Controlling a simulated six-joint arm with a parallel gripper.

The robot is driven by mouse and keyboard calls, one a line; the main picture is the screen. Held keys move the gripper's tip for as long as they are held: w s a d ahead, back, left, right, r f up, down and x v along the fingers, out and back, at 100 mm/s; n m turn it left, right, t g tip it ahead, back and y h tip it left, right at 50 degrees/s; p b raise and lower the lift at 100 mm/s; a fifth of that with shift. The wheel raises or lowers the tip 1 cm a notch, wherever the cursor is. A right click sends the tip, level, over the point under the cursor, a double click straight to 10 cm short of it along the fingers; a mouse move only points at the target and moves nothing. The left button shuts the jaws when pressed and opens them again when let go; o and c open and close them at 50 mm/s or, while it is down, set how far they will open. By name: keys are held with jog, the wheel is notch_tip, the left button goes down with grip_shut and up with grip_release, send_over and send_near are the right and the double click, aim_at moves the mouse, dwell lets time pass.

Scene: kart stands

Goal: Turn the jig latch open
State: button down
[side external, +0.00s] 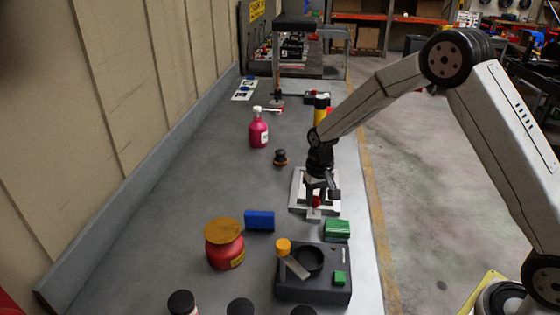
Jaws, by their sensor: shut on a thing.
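The jig (299,200) is a pale grey-white plate with a raised frame, lying on the grey bench right of the middle, close to the bench's right edge. A small red piece, which looks like the jig latch (316,202), shows at the plate's front part. My gripper (317,196) points down over the jig and is shut on the red latch. The fingers and wrist cover much of the latch and the plate's middle, so I cannot tell the latch's exact angle.
Nearby in front are a green block (337,229), a blue block (259,221), a dark box (312,290) with an orange-knobbed lever, and a red jar (224,245). Behind are a small dark knob (280,157), a pink spray bottle (258,130) and a yellow bottle (321,112). The bench's left is clear.

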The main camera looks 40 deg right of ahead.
aim_at(317, 198)
jog(key=shift+m, duration=0.3)
jog(key=shift+c, duration=1.6)
grip_release()
jog(key=shift+d+r, duration=0.15)
jog(key=shift+r, duration=3.8)
jog(key=shift+s, duration=0.1)
jog(key=s+a+n+t, duration=0.1)
jog(key=s+n+t, duration=0.1)
jog(key=s, duration=1.8)
jog(key=shift+a+f+n, duration=0.35)
jog(key=shift+a+n, duration=0.05)
jog(key=shift+n, duration=0.5)
